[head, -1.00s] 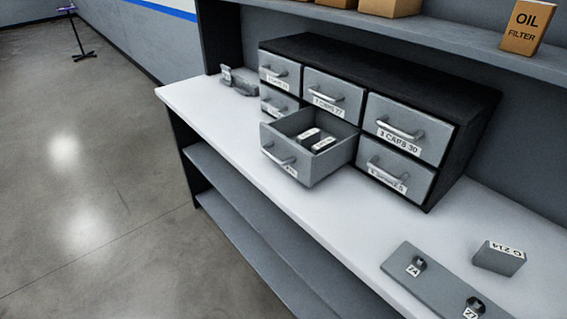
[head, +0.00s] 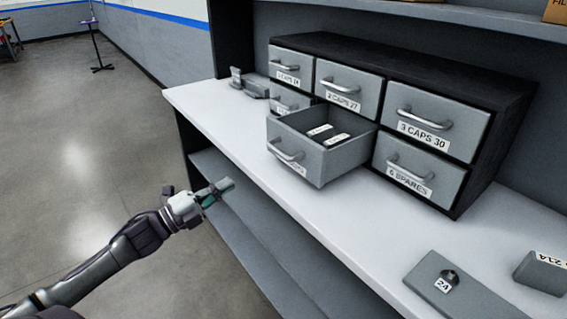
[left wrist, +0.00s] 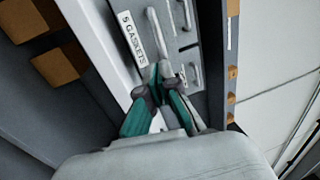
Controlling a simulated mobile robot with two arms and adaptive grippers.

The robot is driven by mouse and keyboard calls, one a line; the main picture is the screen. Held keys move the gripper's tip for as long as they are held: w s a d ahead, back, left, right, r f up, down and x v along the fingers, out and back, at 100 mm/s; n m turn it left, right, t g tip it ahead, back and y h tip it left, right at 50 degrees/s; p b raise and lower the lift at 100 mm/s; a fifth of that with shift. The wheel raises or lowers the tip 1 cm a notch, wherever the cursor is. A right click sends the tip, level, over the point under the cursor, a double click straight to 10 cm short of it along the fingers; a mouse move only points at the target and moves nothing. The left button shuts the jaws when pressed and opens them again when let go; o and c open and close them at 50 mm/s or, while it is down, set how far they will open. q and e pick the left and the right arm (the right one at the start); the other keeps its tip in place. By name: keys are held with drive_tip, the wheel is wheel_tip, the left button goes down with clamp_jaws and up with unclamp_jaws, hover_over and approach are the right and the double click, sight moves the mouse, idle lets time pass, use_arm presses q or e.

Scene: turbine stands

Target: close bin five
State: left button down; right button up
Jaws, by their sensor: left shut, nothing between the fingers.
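Bin five is the lower middle drawer (head: 318,162) of the dark cabinet and is pulled out, with a curved metal handle (head: 286,153) on its front. White-labelled items (head: 328,134) lie inside it. My left gripper (head: 222,188) is shut and empty, in front of and to the left of the drawer, apart from it in the head view. In the left wrist view, the fingers (left wrist: 164,82) point toward the drawer's handle (left wrist: 157,32) and its "5 GASKETS" label (left wrist: 131,38); I cannot tell the gap there. My right gripper is not in view.
The other drawers of the cabinet (head: 500,85) are closed, including 3 CAPS 30 (head: 440,115) and 6 SPARES (head: 440,180). The white bench top (head: 330,215) is clear in front. A grey plate (head: 450,285) and a grey block (head: 540,275) lie at the right.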

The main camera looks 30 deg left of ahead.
sight(276, 153)
use_arm(q)
drive_tip(key=p+x, duration=0.2)
drive_tip(key=x, duration=1)
drive_tip(key=shift+a+r, duration=0.1)
drive_tip(key=shift+a, duration=0.1)
drive_tip(key=shift+w+d, duration=0.3)
drive_tip(key=shift+w, duration=0.35)
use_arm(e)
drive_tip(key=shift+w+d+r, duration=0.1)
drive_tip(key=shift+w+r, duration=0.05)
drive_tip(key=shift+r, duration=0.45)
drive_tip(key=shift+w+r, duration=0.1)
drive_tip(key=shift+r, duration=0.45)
